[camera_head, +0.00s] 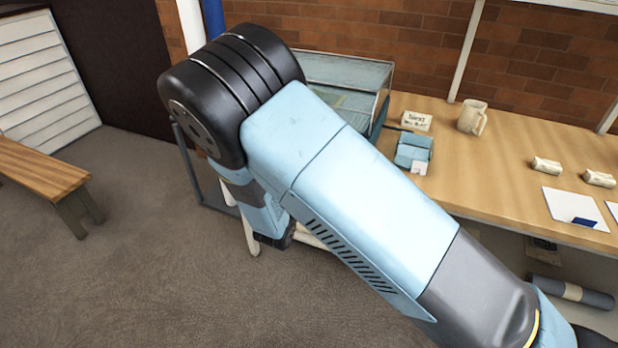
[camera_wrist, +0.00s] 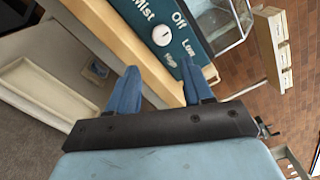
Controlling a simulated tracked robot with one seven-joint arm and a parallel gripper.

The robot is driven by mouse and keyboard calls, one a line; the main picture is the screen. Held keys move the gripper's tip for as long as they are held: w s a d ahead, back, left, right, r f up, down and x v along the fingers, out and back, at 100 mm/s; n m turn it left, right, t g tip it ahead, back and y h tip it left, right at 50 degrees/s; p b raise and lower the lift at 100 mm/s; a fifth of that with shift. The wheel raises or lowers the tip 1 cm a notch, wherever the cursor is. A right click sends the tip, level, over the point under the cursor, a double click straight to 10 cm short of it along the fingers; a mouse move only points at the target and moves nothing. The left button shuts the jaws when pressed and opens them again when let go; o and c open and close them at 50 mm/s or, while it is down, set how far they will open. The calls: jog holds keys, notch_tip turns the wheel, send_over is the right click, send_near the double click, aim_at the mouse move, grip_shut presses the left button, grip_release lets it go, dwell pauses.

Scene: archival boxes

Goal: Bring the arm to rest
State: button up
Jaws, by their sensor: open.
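My arm spans the middle of the head view, bent at its black joint, and hides part of the bench (camera_head: 520,150). My gripper (camera_wrist: 159,66) shows in the wrist view with two blue fingers apart and nothing visible between them. Beyond the fingertips is a teal panel (camera_wrist: 205,35) with a white dial and the words Mist, Off, Low and High. I cannot tell whether the fingers touch it. In the head view the fingers are not clearly visible behind my arm.
A clear-walled case (camera_head: 345,72) stands at the bench's left end, partly behind my arm. A wooden seat (camera_head: 42,170) stands far left. Floor between is clear.

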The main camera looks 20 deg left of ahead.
jog(key=d+r+m+g+h, duration=0.35)
jog(key=d+r+m, duration=0.35)
jog(key=d, duration=0.4)
jog(key=w+d+r+m+g+h, duration=0.1)
jog(key=d+r+m+g+h, duration=0.1)
jog(key=d+r+m+g, duration=0.6)
jog(key=d+r+m+g+h, duration=0.1)
jog(key=d+r+m+h, duration=0.25)
jog(key=d+m, duration=0.9)
jog(key=s+d+r+m+g+y, duration=0.3)
jog(key=s+d+r+m+y, duration=0.35)
jog(key=s+d, duration=0.5)
jog(key=s+d+r+m+t+y, duration=0.3)
jog(key=s+r+m, duration=0.5)
jog(key=s+m, duration=0.3)
jog(key=shift+s+m+y, duration=0.2)
jog(key=shift+m+y, duration=0.15)
jog(key=shift+m, duration=1.05)
jog(key=shift+r, duration=0.1)
